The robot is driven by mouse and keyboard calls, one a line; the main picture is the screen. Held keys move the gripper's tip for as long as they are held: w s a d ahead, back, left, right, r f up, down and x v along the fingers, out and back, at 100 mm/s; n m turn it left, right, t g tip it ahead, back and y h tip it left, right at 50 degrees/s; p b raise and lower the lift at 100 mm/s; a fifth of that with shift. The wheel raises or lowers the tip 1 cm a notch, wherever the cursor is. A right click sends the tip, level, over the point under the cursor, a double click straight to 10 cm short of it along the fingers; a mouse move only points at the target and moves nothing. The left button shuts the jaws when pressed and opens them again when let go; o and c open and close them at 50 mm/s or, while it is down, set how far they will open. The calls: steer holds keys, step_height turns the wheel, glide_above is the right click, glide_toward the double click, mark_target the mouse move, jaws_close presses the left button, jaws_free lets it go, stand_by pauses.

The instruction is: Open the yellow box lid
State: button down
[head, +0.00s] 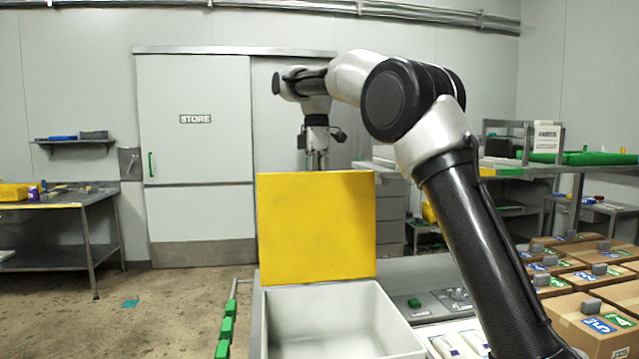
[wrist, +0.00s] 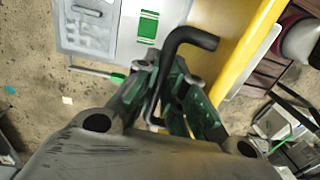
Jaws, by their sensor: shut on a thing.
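The yellow lid (head: 316,228) stands about upright at the back edge of a white box (head: 335,320), whose open, empty-looking inside shows in the head view. In the wrist view the lid (wrist: 250,50) is a yellow strip running diagonally at the upper right. My gripper (head: 317,160) is at the lid's top edge, its fingertips partly hidden behind it. In the wrist view my gripper (wrist: 168,78) is shut on a black bent handle (wrist: 192,36) beside the lid.
Several cardboard boxes (head: 590,325) stand at the right. A green-railed strip (head: 227,325) runs along the left of the white box. A steel table (head: 70,205) stands at the far left, with open floor before the store door (head: 195,130).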

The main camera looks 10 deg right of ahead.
steer(key=shift+w+f, duration=0.15)
steer(key=shift+w, duration=0.85)
steer(key=c, duration=1.5)
jaws_free()
steer(key=shift+w, duration=0.1)
steer(key=shift+f, duration=0.1)
